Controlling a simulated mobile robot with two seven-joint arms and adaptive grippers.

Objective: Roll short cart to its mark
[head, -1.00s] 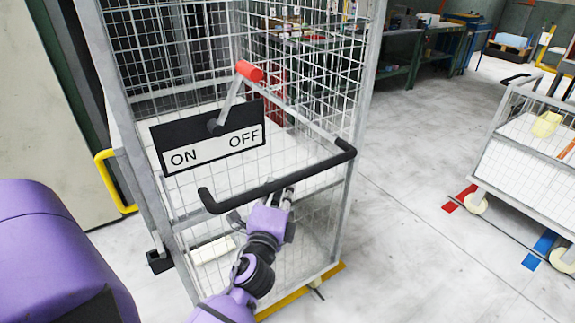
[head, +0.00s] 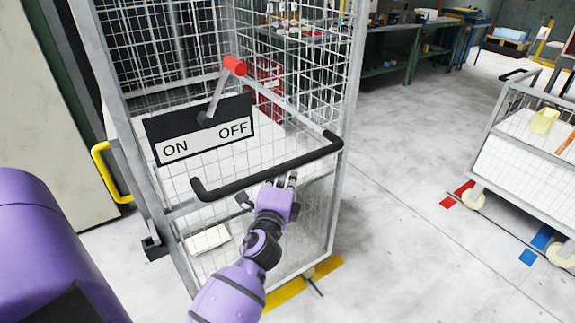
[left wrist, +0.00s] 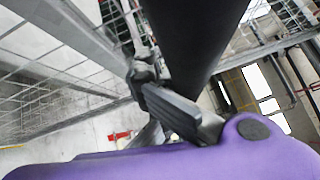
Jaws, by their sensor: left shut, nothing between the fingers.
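A tall wire cage cart (head: 337,190) stands before me in the head view. A black handle (head: 270,168) runs across its front. Above the handle is an ON/OFF plate (head: 200,150) whose red-tipped lever (head: 235,66) leans up and right, toward OFF. A shorter mesh cart (head: 520,165) stands at the right edge, partly cut off. My left gripper (head: 282,181) is shut and empty, just below the tall cart's handle; I cannot tell if it touches. In the left wrist view, its dark finger (left wrist: 180,108) is close beside the black handle bar (left wrist: 190,40). My right gripper is not in view.
Yellow floor marks (head: 285,293) lie at the tall cart's near edge. Red (head: 456,194) and blue (head: 535,246) floor marks lie beside the shorter cart. Green workbenches (head: 395,55) stand behind. Open floor lies between the carts.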

